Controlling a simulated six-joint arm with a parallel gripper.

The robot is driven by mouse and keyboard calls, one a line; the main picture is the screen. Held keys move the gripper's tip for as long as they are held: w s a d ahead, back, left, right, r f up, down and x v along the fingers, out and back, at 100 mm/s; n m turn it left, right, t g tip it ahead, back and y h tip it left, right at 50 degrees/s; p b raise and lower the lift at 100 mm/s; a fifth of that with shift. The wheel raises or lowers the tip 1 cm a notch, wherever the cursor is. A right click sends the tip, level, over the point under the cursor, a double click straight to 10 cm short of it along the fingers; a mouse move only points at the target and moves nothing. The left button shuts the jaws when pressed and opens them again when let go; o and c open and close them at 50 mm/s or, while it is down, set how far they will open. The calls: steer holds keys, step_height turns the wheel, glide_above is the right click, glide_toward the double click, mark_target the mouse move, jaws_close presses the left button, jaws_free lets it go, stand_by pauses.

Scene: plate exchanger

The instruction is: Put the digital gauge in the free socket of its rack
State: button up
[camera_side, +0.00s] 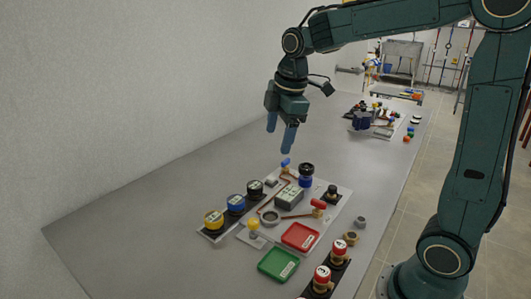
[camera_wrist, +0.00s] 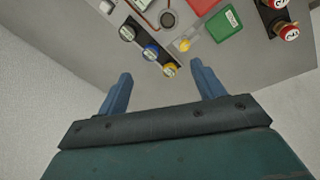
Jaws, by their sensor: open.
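My gripper (camera_side: 279,138) is open and empty, high above the table near the wall. Its two blue fingers stand well apart in the wrist view (camera_wrist: 161,72). A second dark rack at the front right holds red-topped pieces (camera_side: 322,275). I cannot tell which piece is the digital gauge, nor make out a free socket.
A pale board carries a grey box (camera_side: 290,197), copper pipes, a red-handled valve (camera_side: 318,204) and a black round piece (camera_side: 306,169). Red (camera_side: 300,236) and green (camera_side: 278,264) trays lie in front. The table's left part (camera_side: 140,225) is clear.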

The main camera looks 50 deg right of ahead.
steer(key=s+a+m+t, duration=0.3)
steer(key=s+m, duration=0.8)
steer(key=s, duration=0.9)
steer(key=shift+a+f+m, duration=0.25)
steer(key=shift+a+m, duration=0.05)
steer(key=shift+a, duration=0.8)
steer(key=shift+w, duration=0.1)
